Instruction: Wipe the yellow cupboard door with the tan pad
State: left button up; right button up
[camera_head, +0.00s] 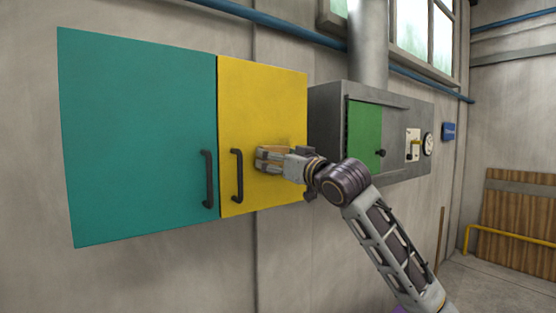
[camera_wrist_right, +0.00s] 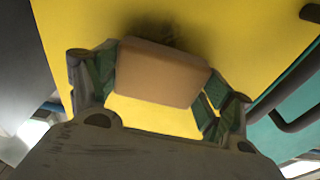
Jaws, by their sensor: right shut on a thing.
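The yellow cupboard door (camera_head: 275,95) is on the wall, closed, with a dark vertical handle (camera_head: 237,175) near its left edge. My right gripper (camera_head: 268,158) is in front of the door's middle right part. In the right wrist view my right gripper (camera_wrist_right: 160,85) is shut on the tan pad (camera_wrist_right: 163,72), a block held between its two fingers. The pad faces the yellow door (camera_wrist_right: 230,25), and a dark smudge (camera_wrist_right: 178,35) shows on the door just beyond it. I cannot tell whether the pad touches the door. My left gripper is not in view.
A teal door (camera_head: 135,140) with its own dark handle (camera_head: 207,178) is left of the yellow one. A grey metal box (camera_head: 325,120) with a green door (camera_head: 364,130) stands out on the right. A blue pipe (camera_head: 270,22) runs above.

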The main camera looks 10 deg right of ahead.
aim_at(289, 150)
jog(key=shift+s+a, duration=0.35)
jog(key=shift+a, duration=0.55)
jog(key=shift+s+a, duration=0.3)
jog(key=shift+a, duration=0.55)
jog(key=shift+r, duration=0.1)
jog(key=shift+r, duration=0.85)
jog(key=shift+d, duration=0.1)
jog(key=shift+w+d, duration=0.4)
jog(key=shift+d, duration=0.45)
jog(key=shift+w+d, duration=0.35)
jog(key=shift+d, duration=0.5)
jog(key=shift+d, duration=0.15)
jog(key=shift+w+d, duration=0.35)
jog(key=shift+d, duration=0.5)
jog(key=shift+w+d, duration=0.3)
jog(key=shift+d, duration=0.5)
